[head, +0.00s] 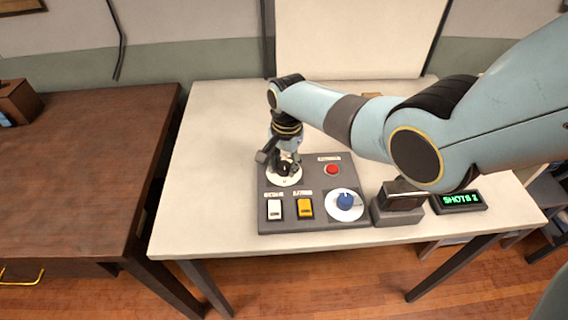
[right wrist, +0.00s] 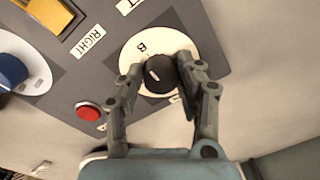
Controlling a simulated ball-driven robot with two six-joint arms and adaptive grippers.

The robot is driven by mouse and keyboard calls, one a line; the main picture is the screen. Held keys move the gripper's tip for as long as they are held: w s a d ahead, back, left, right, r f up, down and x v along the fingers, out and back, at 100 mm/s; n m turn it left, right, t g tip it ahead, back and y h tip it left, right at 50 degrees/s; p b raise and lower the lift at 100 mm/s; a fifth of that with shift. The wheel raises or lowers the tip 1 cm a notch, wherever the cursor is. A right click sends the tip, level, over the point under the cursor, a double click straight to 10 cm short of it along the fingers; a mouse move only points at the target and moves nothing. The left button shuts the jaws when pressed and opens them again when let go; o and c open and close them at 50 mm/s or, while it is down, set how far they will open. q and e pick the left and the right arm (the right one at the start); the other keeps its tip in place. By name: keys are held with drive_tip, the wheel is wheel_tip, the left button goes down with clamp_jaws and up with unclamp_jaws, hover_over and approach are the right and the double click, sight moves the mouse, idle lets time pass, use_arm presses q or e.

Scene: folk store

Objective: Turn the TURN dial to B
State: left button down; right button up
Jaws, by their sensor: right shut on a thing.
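The black dial knob (right wrist: 160,78) sits on a round white plate (right wrist: 128,62) in the right wrist view. A letter B is printed on the plate, up and left of the knob. The knob carries a short white mark on its left part; I cannot tell exactly which letter it points to. In the head view the white plate (head: 286,181) is at the panel's back left, partly hidden by my gripper. My right gripper (right wrist: 160,88) is shut on the knob from its two sides, and it shows from above in the head view (head: 283,163). My left gripper is not in view.
The grey panel (head: 318,222) also has a white switch (head: 274,209), a yellow switch (head: 305,208), a blue knob (head: 345,201) and a red button (head: 332,169). A dark box (head: 398,211) and a display reading SHOTS 2 (head: 461,200) stand to the right. The table's left part is clear.

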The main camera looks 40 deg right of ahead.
sight(286, 166)
idle(0.4)
drive_tip(key=o, duration=1.1)
drive_tip(key=shift+o, duration=0.2)
drive_tip(key=shift+r, duration=0.1)
wheel_tip(286, 166, up, 12)
drive_tip(key=shift+s+d, duration=0.15)
drive_tip(key=shift+s, duration=0.15)
